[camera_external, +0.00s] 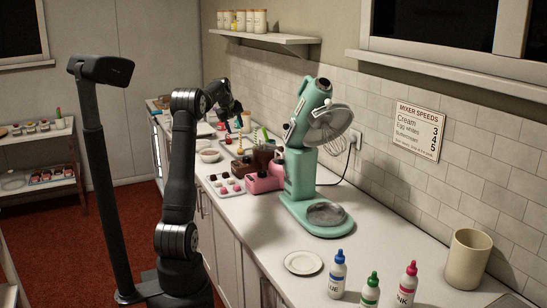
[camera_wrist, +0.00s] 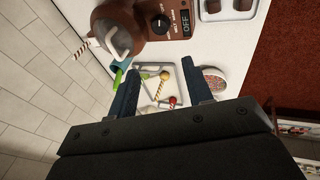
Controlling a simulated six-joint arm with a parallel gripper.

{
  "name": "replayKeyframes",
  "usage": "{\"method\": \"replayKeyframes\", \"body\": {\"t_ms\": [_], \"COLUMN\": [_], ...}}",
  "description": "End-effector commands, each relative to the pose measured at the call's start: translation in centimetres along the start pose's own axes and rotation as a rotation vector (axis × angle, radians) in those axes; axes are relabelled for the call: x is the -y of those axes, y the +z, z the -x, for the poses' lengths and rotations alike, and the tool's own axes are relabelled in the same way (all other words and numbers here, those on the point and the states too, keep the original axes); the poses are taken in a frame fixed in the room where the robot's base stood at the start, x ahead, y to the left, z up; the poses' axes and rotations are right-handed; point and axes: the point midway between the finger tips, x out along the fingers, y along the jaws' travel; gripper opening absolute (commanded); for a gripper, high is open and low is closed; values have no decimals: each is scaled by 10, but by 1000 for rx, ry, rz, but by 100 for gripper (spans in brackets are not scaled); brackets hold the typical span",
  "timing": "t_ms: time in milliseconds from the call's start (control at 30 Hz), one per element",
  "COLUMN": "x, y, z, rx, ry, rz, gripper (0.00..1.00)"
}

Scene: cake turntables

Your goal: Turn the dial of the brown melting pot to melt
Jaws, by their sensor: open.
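The brown melting pot (camera_wrist: 135,17) is at the top of the wrist view, partly cut off by the frame edge. Its round black dial (camera_wrist: 160,23) is on the front panel, near small lettering that appears to read melt and warm. A dark label beside it reads OFF. In the external view the brown pot (camera_external: 263,154) stands on the counter behind a pink pot (camera_external: 262,181). My gripper (camera_wrist: 160,74) is open and empty, its fingertips apart from the dial. In the external view my gripper (camera_external: 236,122) is above the counter, and its fingers are small there.
A wire-framed tray (camera_wrist: 168,73) with yellow and red cake pops lies beneath my fingers. A bowl of sprinkles (camera_wrist: 215,78) is to the right. A teal mixer (camera_external: 302,160) stands nearer the camera. A tray of sweets (camera_external: 226,185) lies beside the pots.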

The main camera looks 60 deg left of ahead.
Motion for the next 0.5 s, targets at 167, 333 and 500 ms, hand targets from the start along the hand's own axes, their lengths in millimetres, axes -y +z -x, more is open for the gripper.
{"method": "replayKeyframes", "body": {"t_ms": [167,333,500], "x": [-9,-30,-47], "y": [-6,-20,-28], "z": [-4,-12,-20], "rx": [17,55,76], "ry": [-23,-99,-200], "rz": [39,166,326], "gripper": [46,46,46]}}
